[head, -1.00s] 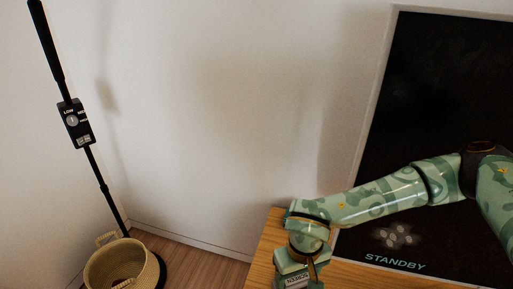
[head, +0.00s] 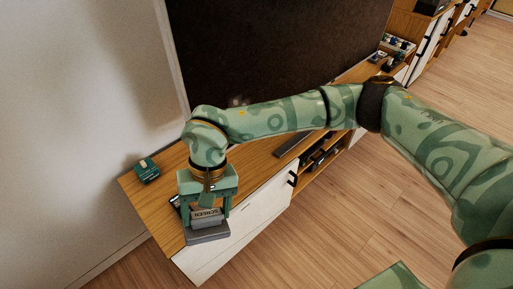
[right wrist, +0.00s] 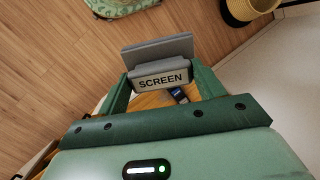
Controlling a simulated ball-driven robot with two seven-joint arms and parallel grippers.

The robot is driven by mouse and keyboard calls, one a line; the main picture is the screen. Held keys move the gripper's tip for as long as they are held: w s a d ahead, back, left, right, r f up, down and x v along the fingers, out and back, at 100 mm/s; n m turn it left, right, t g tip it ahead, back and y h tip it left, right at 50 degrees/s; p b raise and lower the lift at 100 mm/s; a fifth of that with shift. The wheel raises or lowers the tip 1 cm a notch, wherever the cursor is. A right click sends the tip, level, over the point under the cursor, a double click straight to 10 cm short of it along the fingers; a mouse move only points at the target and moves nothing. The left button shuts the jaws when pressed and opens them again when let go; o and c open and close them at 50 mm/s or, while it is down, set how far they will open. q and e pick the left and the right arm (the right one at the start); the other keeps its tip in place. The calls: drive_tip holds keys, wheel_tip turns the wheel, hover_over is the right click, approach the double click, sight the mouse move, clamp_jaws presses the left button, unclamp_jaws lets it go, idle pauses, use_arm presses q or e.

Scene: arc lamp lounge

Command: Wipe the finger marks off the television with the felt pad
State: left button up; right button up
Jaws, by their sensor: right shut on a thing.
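The felt pad (head: 208,236) is a grey slab with a grey grip block labelled SCREEN. My right gripper (head: 205,211) points down and is shut on that block, over the front left part of the wooden cabinet top. In the right wrist view the labelled block (right wrist: 160,79) sits between the fingers, with the flat slab beyond it. I cannot tell whether the pad touches the cabinet. The television (head: 270,50) stands dark behind my right arm. A faint pale smudge (head: 238,101) shows on it just above the arm; the lower screen is hidden. My left gripper is not in view.
A small green box (head: 148,170) stands on the cabinet's left end (head: 150,202). A dark item (head: 175,201) lies beside my gripper, partly hidden. Small objects (head: 397,45) stand at the far right end. A woven basket (right wrist: 250,8) is on the floor. Open floor lies in front.

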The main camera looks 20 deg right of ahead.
drive_tip(key=a+r+m+y, duration=0.1)
drive_tip(key=a, duration=0.1)
drive_tip(key=w+a+y, duration=0.1)
drive_tip(key=a, duration=0.1)
drive_tip(key=a+r+m+y+b, duration=0.1)
drive_tip(key=a, duration=0.1)
drive_tip(key=shift+w+a+r+m+g, duration=0.2)
drive_tip(key=shift+r+m+g, duration=0.1)
drive_tip(key=shift+r+g, duration=0.1)
drive_tip(key=w+d+r+m+t+y+b, duration=0.1)
drive_tip(key=w+r+m+t+y+b, duration=0.25)
drive_tip(key=w+m+t+y, duration=0.5)
drive_tip(key=w+d+f+m+t+h+b, duration=0.1)
drive_tip(key=w+d+f+m+t+h, duration=0.2)
drive_tip(key=d, duration=0.5)
drive_tip(key=w+d+f+m+t+h, duration=0.1)
drive_tip(key=d+f+m+t+h, duration=0.1)
drive_tip(key=d+f+m+t, duration=0.4)
drive_tip(key=w+d+f+m+t+h+b, duration=0.1)
drive_tip(key=w+d+f+m+t+h, duration=0.15)
drive_tip(key=d, duration=0.65)
use_arm(q)
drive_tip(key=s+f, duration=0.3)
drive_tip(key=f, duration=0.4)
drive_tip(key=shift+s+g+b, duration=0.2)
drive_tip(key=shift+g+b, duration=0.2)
drive_tip(key=shift+b, duration=0.05)
use_arm(e)
drive_tip(key=shift+x, duration=2.7)
